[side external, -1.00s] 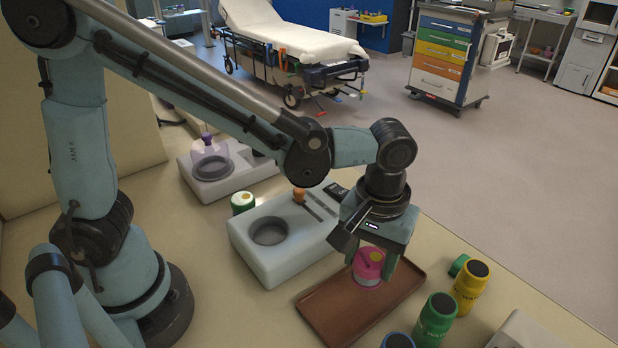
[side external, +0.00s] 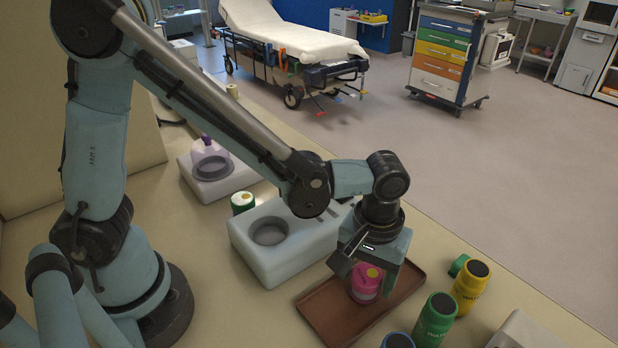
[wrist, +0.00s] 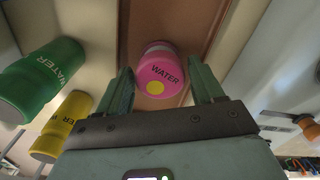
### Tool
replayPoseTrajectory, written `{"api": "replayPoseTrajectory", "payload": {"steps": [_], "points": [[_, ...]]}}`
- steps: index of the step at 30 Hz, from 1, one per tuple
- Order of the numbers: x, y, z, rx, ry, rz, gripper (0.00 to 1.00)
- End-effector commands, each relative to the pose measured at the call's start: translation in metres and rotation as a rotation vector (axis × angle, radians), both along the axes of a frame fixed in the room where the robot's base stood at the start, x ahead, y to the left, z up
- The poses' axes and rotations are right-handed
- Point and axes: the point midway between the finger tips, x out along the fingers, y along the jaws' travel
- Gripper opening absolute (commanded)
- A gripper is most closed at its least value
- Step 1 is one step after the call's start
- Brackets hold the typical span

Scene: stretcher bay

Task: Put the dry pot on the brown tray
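The pink pot (side external: 366,284) has a yellow dot and, in the wrist view, the word WATER (wrist: 160,72). My gripper (side external: 368,283) is around it with a finger on either side, and looks shut on it; the fingers also flank it in the wrist view (wrist: 160,78). The pot is upright over the middle of the brown tray (side external: 330,316). Its base is at or just above the tray; I cannot tell if it touches. The near finger hides part of it. No mark that I can read says dry.
A green pot (side external: 436,318), a yellow pot (side external: 468,288) and a blue-rimmed pot (side external: 397,341) stand right of the tray. A white block with a round recess (side external: 262,258) is left of it. A green-and-white jar (side external: 242,203) and a second white station (side external: 206,186) are farther back.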

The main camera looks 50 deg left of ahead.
Motion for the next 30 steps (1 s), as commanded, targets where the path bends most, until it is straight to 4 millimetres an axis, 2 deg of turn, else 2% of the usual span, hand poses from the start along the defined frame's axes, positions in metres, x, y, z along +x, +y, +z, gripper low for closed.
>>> {"api": "replayPoseTrajectory", "payload": {"steps": [1, 2, 14, 20, 30], "points": [[0.0, 0.0, 0.0, 0.0, 0.0, 0.0, 0.75], [0.0, 0.0, 0.0, 0.0, 0.0, 0.0, 0.79], [0.0, 0.0, 0.006, 0.0, 0.0, 0.0, 0.79], [0.0, 0.0, 0.031, 0.0, 0.0, 0.0, 0.79], [0.0, 0.0, 0.085, 0.0, 0.0, 0.0, 0.79]]}}
